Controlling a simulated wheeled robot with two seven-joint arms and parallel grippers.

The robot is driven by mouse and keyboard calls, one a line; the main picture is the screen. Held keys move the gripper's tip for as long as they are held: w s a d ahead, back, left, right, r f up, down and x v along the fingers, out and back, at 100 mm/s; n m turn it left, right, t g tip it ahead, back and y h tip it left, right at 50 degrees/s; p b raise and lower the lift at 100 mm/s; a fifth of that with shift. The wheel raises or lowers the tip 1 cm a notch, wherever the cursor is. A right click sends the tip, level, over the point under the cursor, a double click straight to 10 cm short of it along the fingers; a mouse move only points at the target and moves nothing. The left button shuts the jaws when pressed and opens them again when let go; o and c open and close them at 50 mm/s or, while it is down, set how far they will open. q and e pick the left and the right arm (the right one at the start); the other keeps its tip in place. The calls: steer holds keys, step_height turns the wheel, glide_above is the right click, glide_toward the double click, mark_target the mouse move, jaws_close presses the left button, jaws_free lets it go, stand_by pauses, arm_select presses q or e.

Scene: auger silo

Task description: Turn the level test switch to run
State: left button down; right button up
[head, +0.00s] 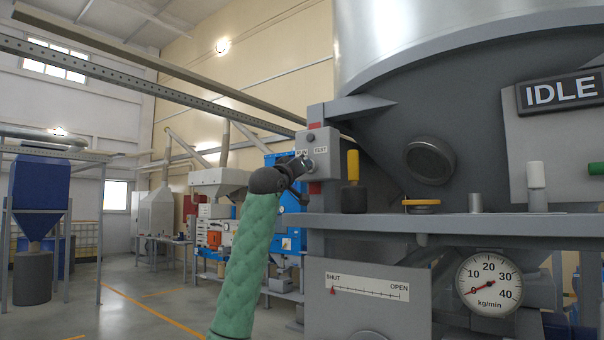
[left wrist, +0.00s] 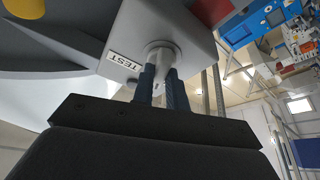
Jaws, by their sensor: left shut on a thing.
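The level test switch is on a grey box (head: 318,138) at the left end of the silo's ledge. A TEST label (head: 320,149) and a second, partly hidden label show on its front. My left gripper (head: 304,164) reaches it from the lower left. In the left wrist view, the two fingers of my gripper (left wrist: 163,88) are shut on the pale switch knob (left wrist: 160,56), one on each side. The TEST label (left wrist: 124,61) is just left of the knob there. The gripper hides most of the knob in the head view, so I cannot tell which way it points. My right gripper is out of view.
A yellow-topped handle (head: 353,166) stands just right of the switch box. The ledge (head: 450,226) carries several other fittings. Below are a SHUT–OPEN scale (head: 367,291) and a kg/min dial (head: 489,283) reading about zero. A display (head: 560,92) reads IDLE.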

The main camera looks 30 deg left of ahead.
arm_select(q)
steer(key=shift+r+n+g+y+b, duration=0.1)
steer(key=shift+n+g+y+b, duration=0.2)
steer(key=shift+n, duration=0.7)
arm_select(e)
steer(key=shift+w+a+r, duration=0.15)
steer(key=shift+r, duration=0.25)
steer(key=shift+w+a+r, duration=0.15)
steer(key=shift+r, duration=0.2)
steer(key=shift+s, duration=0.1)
arm_select(q)
steer(key=c, duration=1.4)
jaws_free()
